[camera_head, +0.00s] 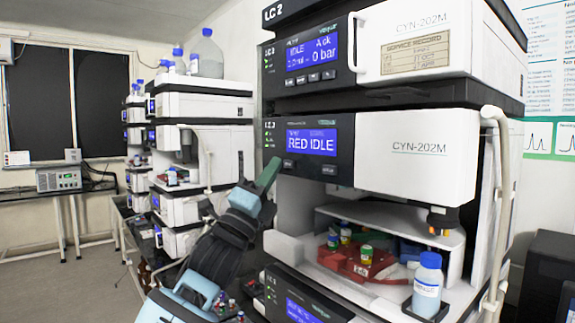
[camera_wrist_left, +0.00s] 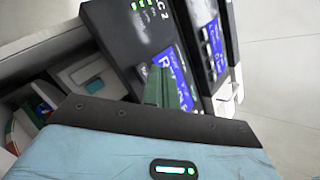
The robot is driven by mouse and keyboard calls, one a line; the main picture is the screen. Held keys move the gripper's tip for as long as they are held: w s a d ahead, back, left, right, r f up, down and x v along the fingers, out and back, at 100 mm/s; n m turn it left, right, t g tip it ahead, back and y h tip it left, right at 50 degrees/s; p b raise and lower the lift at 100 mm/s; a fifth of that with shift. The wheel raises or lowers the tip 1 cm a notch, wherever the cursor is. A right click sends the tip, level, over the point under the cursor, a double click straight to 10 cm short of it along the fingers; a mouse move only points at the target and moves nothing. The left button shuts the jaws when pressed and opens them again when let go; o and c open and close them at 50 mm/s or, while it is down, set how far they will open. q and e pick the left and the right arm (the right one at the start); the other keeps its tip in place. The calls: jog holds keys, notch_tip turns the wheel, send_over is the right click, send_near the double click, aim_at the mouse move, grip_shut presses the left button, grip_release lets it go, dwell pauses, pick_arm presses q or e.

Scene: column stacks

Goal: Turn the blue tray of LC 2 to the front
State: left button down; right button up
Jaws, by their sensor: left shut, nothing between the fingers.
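The LC 2 stack fills the right half of the head view. Its sampler module (camera_head: 415,155) has a display (camera_head: 312,143) reading "RED IDLE". In the open bay below, a red tray (camera_head: 362,268) with several capped vials faces the front. The blue tray (camera_head: 410,252) shows only in part behind it, at the right. My left gripper (camera_head: 268,174) is shut and empty, its green fingertips close to the lower left of the sampler's panel. In the left wrist view the shut fingers (camera_wrist_left: 160,85) overlap the panel beside the blue display (camera_wrist_left: 180,85); contact cannot be told. My right gripper is not in view.
A white-labelled bottle with a blue cap (camera_head: 427,285) stands at the bay's front right. A pale tube (camera_head: 500,180) runs down the stack's right side. Another instrument stack (camera_head: 205,155) stands further back on the left. The floor at the far left is clear.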

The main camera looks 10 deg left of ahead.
pick_arm(q)
jog(key=shift+w+d, duration=0.15)
jog(key=shift+w, duration=0.05)
dwell(0.6)
jog(key=shift+w+d, duration=0.15)
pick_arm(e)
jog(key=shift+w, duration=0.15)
pick_arm(q)
jog(key=shift+w+d, duration=0.25)
jog(key=shift+w, duration=0.1)
dwell(0.8)
jog(key=shift+s+a, duration=0.1)
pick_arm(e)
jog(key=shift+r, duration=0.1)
pick_arm(q)
jog(key=shift+s+a+p, duration=0.4)
jog(key=shift+s+a, duration=0.05)
jog(key=shift+s, duration=0.15)
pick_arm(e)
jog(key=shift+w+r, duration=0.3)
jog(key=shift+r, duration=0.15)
